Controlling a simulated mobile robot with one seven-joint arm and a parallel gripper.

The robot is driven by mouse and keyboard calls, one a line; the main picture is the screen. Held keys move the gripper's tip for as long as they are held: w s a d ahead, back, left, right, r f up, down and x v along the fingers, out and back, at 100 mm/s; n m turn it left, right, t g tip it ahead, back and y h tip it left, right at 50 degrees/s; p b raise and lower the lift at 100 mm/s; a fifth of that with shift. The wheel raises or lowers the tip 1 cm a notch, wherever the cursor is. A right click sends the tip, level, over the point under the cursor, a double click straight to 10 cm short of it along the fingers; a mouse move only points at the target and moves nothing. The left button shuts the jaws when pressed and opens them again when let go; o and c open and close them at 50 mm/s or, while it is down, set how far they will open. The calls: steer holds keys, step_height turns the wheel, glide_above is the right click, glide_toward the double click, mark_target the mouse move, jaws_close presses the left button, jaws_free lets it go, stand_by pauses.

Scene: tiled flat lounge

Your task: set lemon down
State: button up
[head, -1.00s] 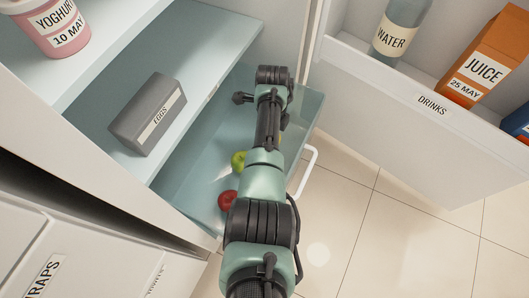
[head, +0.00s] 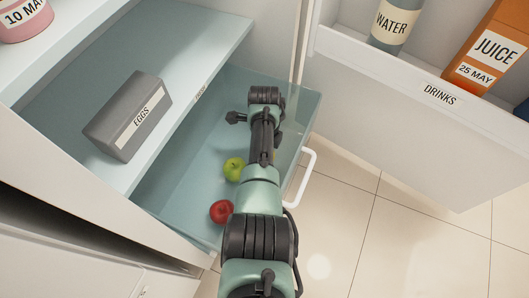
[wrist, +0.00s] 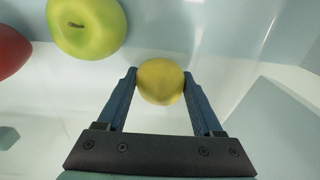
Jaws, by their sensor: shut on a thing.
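A yellow lemon (wrist: 160,81) shows between the two blue fingers of my gripper (wrist: 161,88) in the wrist view. My gripper is shut on it, with a finger against each side. The lemon is over the pale floor of the open fridge drawer (head: 190,185); I cannot tell if it touches that floor. In the head view my arm reaches into the drawer and hides the gripper and the lemon.
A green apple (head: 233,168) and a red apple (head: 221,211) lie in the drawer, left of my arm. A grey egg box (head: 127,117) stands on the shelf above. The open door's drinks rack (head: 400,85) is at the right.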

steer(key=o, duration=1.4)
steer(key=shift+o, duration=0.2)
steer(key=shift+r, duration=0.1)
step_height(320, 180, up, 12)
steer(key=p, duration=1)
steer(key=shift+r, duration=0.1)
